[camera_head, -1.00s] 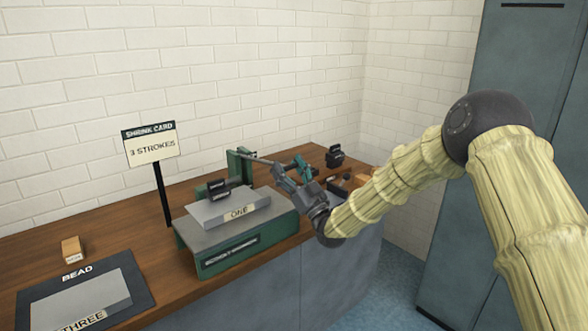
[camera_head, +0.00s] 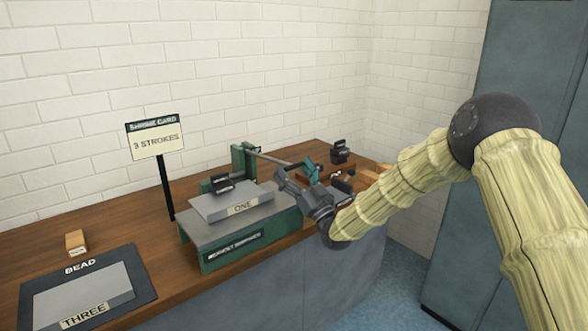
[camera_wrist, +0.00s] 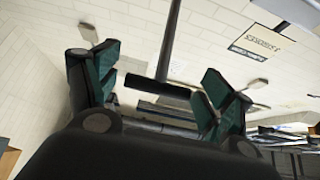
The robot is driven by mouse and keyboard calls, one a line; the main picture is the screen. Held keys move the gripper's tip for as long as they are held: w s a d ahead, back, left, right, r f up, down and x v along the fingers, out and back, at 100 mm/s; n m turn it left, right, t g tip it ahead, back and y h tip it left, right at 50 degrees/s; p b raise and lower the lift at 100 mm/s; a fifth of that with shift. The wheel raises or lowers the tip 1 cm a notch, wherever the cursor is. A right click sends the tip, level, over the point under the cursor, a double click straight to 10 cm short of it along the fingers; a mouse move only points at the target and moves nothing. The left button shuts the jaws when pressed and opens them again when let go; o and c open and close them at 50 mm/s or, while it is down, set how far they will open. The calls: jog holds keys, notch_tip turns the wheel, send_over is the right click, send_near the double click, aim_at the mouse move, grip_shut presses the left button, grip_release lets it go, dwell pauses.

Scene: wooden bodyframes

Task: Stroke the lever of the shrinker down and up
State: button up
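The shrinker is a dark green machine (camera_head: 240,163) behind the grey plate on the bench. Its lever (camera_head: 270,158) is a long grey bar that slopes down to the right from the green post. My gripper (camera_head: 299,174) is at the lever's right end. In the wrist view the lever's shaft (camera_wrist: 170,40) runs down to a black crossbar handle (camera_wrist: 157,88). The handle lies between my two teal fingers, which stand apart with visible gaps on both sides. Contact with the handle cannot be made out.
A sheet marked THREE (camera_head: 85,300) lies on the BEAD mat (camera_head: 140,264). Small blocks and tools sit at the right.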

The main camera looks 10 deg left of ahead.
jog(key=shift+r, duration=0.25)
jog(key=v, duration=1.2)
